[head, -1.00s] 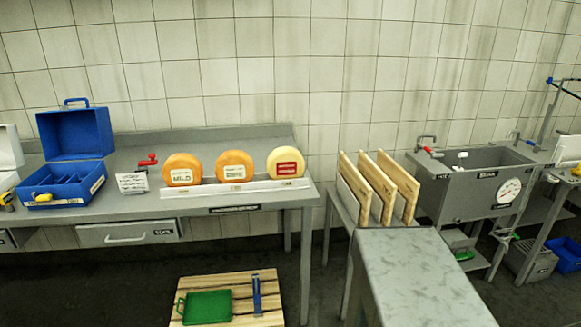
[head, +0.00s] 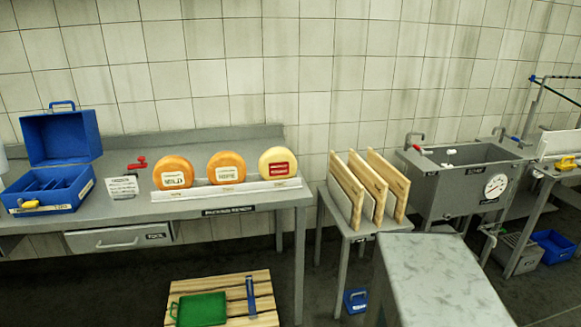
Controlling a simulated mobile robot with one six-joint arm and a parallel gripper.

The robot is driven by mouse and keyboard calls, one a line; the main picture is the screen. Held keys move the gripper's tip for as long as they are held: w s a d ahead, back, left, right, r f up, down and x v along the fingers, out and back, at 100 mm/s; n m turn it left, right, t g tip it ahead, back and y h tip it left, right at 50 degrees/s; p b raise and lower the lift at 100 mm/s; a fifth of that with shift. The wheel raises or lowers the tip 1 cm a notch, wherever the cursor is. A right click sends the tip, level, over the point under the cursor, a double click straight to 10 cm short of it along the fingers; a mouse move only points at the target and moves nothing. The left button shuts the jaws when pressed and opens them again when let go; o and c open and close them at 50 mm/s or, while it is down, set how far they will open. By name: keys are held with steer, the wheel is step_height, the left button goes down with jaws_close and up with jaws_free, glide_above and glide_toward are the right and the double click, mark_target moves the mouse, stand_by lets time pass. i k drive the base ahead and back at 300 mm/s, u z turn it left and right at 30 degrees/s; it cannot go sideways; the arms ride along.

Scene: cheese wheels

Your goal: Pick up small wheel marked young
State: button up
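Three cheese wheels stand upright in a row on a pale rack (head: 228,189) on the long grey bench. The left orange wheel (head: 173,164) has a white label that seems to read MILD. The middle orange wheel (head: 226,160) has a white label too blurred to read surely. The right wheel (head: 265,156) is pale yellow with a red label I cannot read. No label legibly reads young, and the wheels look similar in size. My gripper is not in view.
An open blue box (head: 62,200) and a small sign (head: 122,187) stand left of the wheels. A wooden platform (head: 240,285) holds a green board (head: 200,308). Upright boards (head: 368,187) and a sink (head: 465,180) are right. A grey mottled surface (head: 440,280) blocks the lower right foreground.

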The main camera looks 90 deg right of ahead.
mark_target(275, 162)
steer(key=u, duration=1.1)
steer(key=k, duration=0.1)
steer(key=z, duration=2.4)
steer(key=i, duration=0.5)
steer(key=z, duration=0.15)
steer(key=k, duration=0.6)
steer(key=u, duration=0.15)
steer(key=i, duration=0.55)
